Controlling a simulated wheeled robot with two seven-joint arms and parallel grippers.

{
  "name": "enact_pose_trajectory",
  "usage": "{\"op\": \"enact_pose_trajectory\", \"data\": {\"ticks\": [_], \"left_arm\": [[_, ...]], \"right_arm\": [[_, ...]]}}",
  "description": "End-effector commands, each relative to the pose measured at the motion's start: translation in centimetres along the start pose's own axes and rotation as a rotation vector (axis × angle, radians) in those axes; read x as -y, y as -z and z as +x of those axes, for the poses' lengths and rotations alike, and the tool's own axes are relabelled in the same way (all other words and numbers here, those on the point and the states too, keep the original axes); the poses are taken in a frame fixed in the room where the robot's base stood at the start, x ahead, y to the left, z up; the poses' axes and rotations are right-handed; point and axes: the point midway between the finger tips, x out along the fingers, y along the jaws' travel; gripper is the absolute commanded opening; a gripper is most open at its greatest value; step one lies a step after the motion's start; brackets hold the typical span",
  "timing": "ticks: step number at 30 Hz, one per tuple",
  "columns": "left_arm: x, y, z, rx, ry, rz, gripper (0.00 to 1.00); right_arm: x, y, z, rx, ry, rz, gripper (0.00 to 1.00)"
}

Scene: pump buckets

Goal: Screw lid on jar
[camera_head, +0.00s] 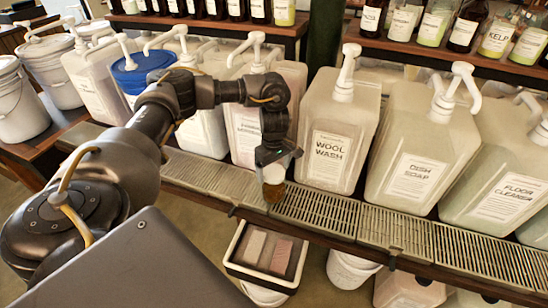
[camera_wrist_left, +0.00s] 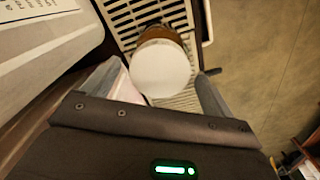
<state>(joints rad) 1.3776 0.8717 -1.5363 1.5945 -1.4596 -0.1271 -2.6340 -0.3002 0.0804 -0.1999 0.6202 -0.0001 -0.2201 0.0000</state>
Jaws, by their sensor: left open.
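A small amber jar (camera_head: 273,191) stands on the slatted drip tray in front of the wool wash container. A round white lid (camera_wrist_left: 160,67) covers most of the jar's top in the left wrist view, where the amber jar (camera_wrist_left: 158,34) shows beyond its edge. I cannot tell whether the lid is seated or threaded. My left gripper (camera_head: 273,160) points down over the jar and lid. Its fingers are open, one on each side of the lid in the wrist view (camera_wrist_left: 156,77). Contact with the lid is not clear. My right gripper is not in view.
Large pump containers, including wool wash (camera_head: 336,130) and dish soap (camera_head: 420,150), stand close behind the tray (camera_head: 330,215). White buckets (camera_head: 20,105) stand at left. Bottles line the upper shelves. A white bin (camera_head: 268,250) is below the tray's front edge.

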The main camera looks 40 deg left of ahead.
Motion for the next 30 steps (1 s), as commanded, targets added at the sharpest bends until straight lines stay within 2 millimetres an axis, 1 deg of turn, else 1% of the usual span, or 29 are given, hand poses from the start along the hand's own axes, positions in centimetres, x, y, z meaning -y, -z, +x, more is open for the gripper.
{"op": "enact_pose_trajectory", "data": {"ticks": [1, 15, 24, 30], "left_arm": [[0.1, 0.0, -0.2, 0.001, 0.003, -0.050, 0.87], [0.1, 0.0, -0.2, 0.000, 0.003, -0.548, 0.87], [0.1, 0.0, -0.3, -0.001, 0.002, -0.825, 0.87], [0.1, 0.0, -0.2, 0.000, 0.003, -0.967, 0.87]], "right_arm": [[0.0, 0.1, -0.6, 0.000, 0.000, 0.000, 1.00], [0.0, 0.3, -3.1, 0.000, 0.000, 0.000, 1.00], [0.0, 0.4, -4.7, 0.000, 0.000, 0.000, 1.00], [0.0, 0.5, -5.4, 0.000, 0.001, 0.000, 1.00]]}}
